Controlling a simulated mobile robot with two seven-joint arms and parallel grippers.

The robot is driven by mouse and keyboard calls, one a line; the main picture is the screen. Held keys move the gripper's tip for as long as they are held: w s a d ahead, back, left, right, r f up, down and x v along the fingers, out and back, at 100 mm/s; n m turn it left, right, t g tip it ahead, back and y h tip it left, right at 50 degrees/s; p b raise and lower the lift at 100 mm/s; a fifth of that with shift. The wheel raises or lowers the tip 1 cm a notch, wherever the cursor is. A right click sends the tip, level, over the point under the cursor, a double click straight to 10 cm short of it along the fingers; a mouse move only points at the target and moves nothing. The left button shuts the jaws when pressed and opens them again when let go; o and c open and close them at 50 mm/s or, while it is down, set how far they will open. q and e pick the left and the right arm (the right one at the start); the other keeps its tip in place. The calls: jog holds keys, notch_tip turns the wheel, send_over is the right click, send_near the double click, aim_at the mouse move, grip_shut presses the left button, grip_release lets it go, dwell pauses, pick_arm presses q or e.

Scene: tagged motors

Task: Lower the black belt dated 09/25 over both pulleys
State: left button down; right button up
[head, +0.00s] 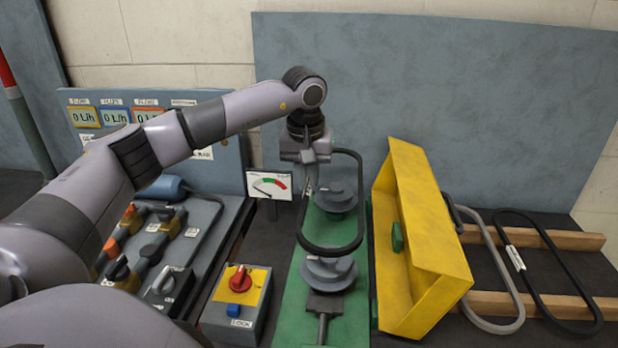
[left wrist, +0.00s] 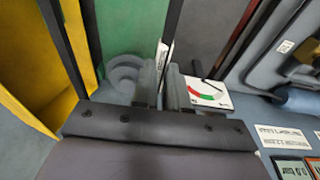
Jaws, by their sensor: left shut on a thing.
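My left gripper (head: 309,182) is shut on a black belt (head: 360,225). The belt hangs as a long loop above the green base (head: 290,325). The far grey pulley (head: 336,200) shows partly behind the belt and gripper. The near grey pulley (head: 328,272) lies just below the loop's near end in the picture; the gap in height is hard to tell. In the left wrist view, the belt (left wrist: 64,45) runs past the gripper fingers (left wrist: 160,88), with a white tag (left wrist: 163,55) beside them. The tag's date is unreadable. My right gripper is not in view.
A yellow guard (head: 425,250) stands close right of the pulleys. Beyond it, a grey belt (head: 495,280) and a tagged black belt (head: 550,265) lie on wooden rails (head: 560,239). A red-knobbed switch box (head: 238,290) and a dial gauge (head: 268,185) stand left.

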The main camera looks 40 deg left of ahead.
pick_arm(q)
jog(key=shift+f+b, duration=2.2)
jog(key=shift+f, duration=0.35)
jog(key=shift+f+b, duration=0.3)
jog(key=shift+f, duration=0.05)
jog(key=shift+f+b, duration=0.45)
jog(key=shift+f, duration=1.05)
jog(key=c, duration=1.1)
grip_release()
jog(key=shift+r, duration=0.1)
